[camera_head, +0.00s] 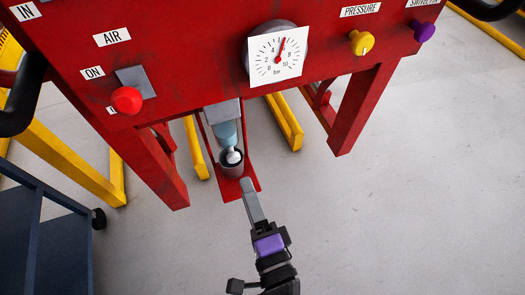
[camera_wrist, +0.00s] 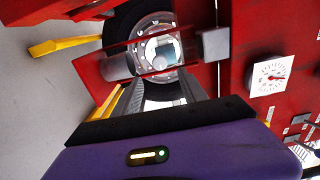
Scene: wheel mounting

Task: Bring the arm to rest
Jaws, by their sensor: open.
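My gripper (camera_head: 247,185) is low in front of the red machine, with a purple band on its body. In the wrist view its two grey fingers (camera_wrist: 161,72) are spread apart, and I see nothing clamped between them. Whether the fingers touch the bracket, I cannot tell. Part of my arm shows at the lower edge of the head view.
A dark blue cart (camera_head: 45,220) stands left. Yellow rails (camera_head: 287,122) lie behind. The floor at right is clear. A wheel (camera_wrist: 153,27) shows behind the bracket.

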